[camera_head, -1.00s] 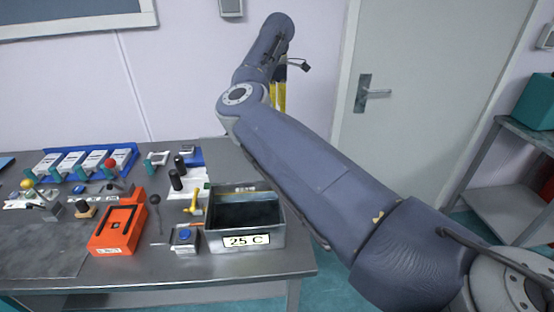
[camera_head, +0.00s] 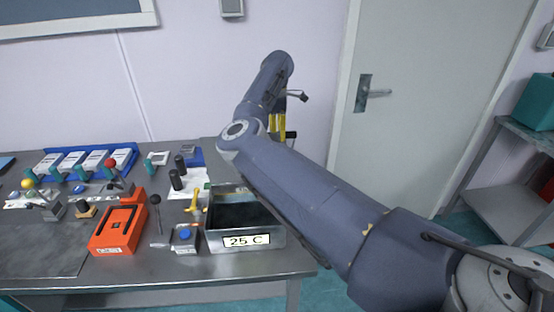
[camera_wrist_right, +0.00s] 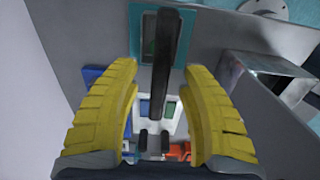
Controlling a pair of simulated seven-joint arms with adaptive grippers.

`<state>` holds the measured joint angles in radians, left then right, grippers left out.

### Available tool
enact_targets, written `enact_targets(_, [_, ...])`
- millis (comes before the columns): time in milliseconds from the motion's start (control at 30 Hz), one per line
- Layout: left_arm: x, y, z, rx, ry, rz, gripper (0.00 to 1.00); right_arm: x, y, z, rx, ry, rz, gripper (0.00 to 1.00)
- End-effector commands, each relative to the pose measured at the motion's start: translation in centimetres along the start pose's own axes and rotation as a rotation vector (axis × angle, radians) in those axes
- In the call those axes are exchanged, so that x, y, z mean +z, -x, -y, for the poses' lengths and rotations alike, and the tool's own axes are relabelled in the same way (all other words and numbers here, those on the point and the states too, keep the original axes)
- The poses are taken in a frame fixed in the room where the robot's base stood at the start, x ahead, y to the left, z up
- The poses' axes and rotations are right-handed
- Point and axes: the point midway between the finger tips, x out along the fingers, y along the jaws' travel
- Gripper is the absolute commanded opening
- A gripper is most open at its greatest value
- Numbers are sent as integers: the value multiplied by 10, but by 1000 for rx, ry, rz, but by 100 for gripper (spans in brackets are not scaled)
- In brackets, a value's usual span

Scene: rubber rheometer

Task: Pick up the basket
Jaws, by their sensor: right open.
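I cannot make out a basket for certain. A metal open-topped container labelled "25 C" (camera_head: 246,241) stands at the table's right end, dark inside, its right side partly behind my right arm. My right gripper (camera_head: 278,128) has yellow fingers and hangs beyond the container, partly hidden by the arm. In the right wrist view the gripper (camera_wrist_right: 160,115) is open. A dark upright bar (camera_wrist_right: 163,70) shows between its fingers; I cannot tell whether it touches them or what it belongs to. The metal container's edge (camera_wrist_right: 235,75) lies to the right there. My left gripper is not in view.
An orange device (camera_head: 118,230), a small block with a blue button (camera_head: 184,238) and a yellow-handled tool (camera_head: 196,201) sit left of the container. A blue tray (camera_head: 72,160) holds several white items at the back left. A door (camera_head: 420,100) is behind my arm.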

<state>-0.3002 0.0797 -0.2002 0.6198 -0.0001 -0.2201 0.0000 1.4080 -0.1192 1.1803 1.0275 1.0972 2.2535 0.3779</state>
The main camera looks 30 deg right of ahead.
Motion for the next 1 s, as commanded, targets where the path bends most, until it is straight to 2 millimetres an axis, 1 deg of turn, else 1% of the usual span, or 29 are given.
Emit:
enact_targets(100, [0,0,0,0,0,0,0,0,-6,0,0,0,0,44])
enact_targets(400, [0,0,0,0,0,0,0,0,-6,0,0,0,-1,43])
enact_targets(767, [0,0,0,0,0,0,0,0,-6,0,0,0,-1,1])
enact_targets(1000, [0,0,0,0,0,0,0,0,-7,0,0,0,-1,0])
